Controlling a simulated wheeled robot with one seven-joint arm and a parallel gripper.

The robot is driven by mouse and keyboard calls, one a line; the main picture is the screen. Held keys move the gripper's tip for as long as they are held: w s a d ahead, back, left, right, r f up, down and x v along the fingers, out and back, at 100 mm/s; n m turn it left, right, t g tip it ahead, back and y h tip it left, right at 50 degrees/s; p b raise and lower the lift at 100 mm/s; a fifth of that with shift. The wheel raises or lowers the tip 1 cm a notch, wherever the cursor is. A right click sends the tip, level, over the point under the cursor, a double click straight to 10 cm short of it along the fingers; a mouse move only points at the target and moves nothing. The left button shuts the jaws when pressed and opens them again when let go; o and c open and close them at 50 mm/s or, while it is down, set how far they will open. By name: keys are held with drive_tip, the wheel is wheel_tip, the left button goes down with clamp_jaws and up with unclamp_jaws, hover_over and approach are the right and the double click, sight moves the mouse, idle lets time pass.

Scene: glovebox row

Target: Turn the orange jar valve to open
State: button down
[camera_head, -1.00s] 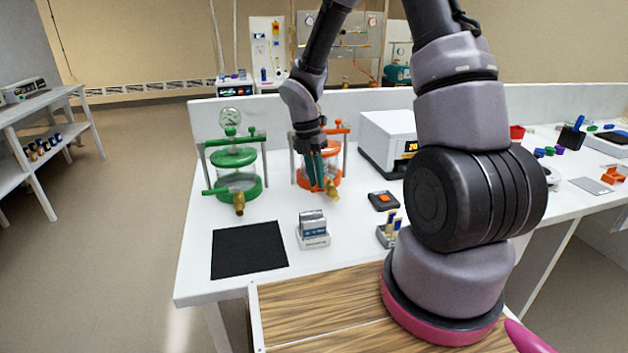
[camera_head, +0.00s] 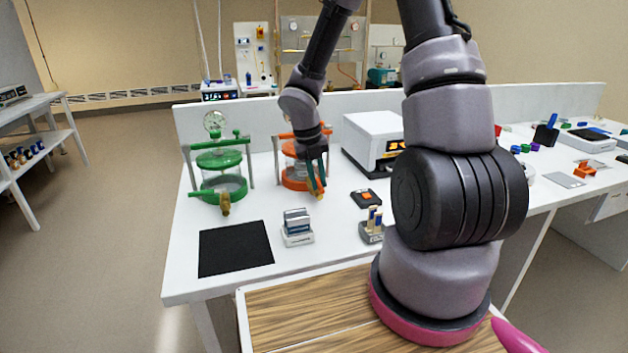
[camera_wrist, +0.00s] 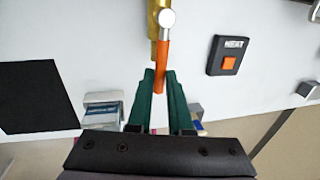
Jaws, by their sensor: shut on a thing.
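The orange jar (camera_head: 293,176) stands on the white bench, partly hidden behind my arm. Its brass valve (camera_head: 320,193) sticks out at the front right of its base. In the wrist view the valve body (camera_wrist: 156,20) is brass with a silver cap, and an orange lever handle (camera_wrist: 162,68) runs from it toward my gripper. My gripper (camera_head: 318,186) reaches down in front of the jar. In the wrist view its green fingers (camera_wrist: 160,75) are shut on the end of the orange handle. The handle points straight toward the gripper's palm.
A green jar (camera_head: 222,188) with its own brass valve stands left of the orange jar. A white instrument (camera_head: 370,135) stands to the right.

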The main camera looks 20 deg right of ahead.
drive_tip(key=shift+d+n, duration=0.25)
drive_tip(key=shift+n, duration=0.15)
drive_tip(key=c, duration=0.8)
unclamp_jaws()
drive_tip(key=shift+c, duration=0.2)
drive_tip(key=shift+r, duration=0.1)
wheel_tip(320, 180, up, 10)
drive_tip(key=a, duration=0.2)
drive_tip(key=shift+r, duration=0.25)
